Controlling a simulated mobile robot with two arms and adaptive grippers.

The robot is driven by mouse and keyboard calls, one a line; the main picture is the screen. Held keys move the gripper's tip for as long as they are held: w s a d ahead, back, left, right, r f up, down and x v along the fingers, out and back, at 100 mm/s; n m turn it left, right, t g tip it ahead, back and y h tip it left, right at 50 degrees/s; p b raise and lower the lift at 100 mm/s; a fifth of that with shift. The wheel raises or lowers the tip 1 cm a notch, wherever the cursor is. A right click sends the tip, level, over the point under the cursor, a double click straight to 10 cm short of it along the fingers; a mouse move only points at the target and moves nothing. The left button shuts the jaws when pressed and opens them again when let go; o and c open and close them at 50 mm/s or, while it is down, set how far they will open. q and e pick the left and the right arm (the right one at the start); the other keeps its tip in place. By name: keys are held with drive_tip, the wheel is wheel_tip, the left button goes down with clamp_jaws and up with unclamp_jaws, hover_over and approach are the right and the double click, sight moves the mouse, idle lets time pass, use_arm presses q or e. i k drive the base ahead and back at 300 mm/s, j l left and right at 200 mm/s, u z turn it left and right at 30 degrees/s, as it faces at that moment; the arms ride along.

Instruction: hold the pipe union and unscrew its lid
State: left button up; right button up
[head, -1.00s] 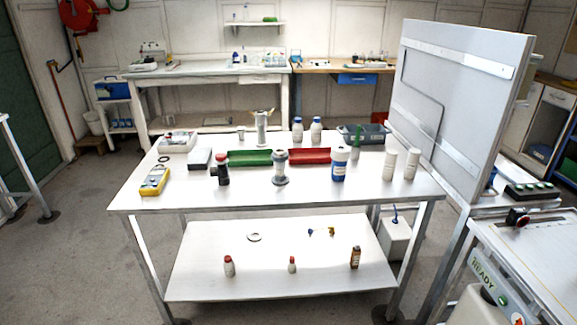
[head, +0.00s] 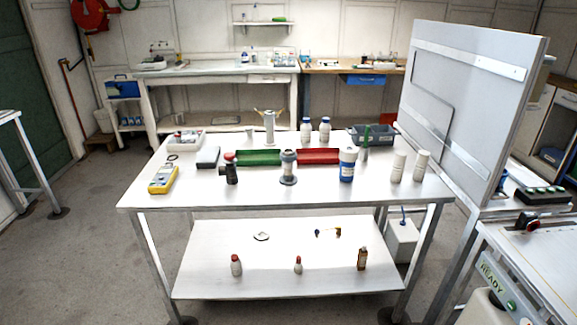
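A grey flanged pipe piece (head: 288,168), which looks like the pipe union, stands upright near the middle of the white table (head: 270,195). It has a wide round foot and a broader collar at its top. I cannot make out from here where its lid joins the body. A dark fitting with a red cap (head: 230,168) stands to its left. Neither of my grippers is in the head view, and nothing is touching the pipe piece.
Green (head: 258,158) and red (head: 320,156) trays lie behind the pipe piece. A blue-and-white canister (head: 347,165), two white bottles (head: 398,166) and a yellow meter (head: 163,180) share the tabletop. A large grey panel (head: 465,110) rises at the right. The table's front strip is clear.

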sight(287, 178)
drive_tip(key=i+l, duration=0.2)
drive_tip(key=i, duration=0.3)
drive_tip(key=i+l, duration=0.25)
drive_tip(key=i, duration=0.25)
drive_tip(key=i+l+u, duration=0.1)
drive_tip(key=i, duration=0.4)
drive_tip(key=l, duration=0.1)
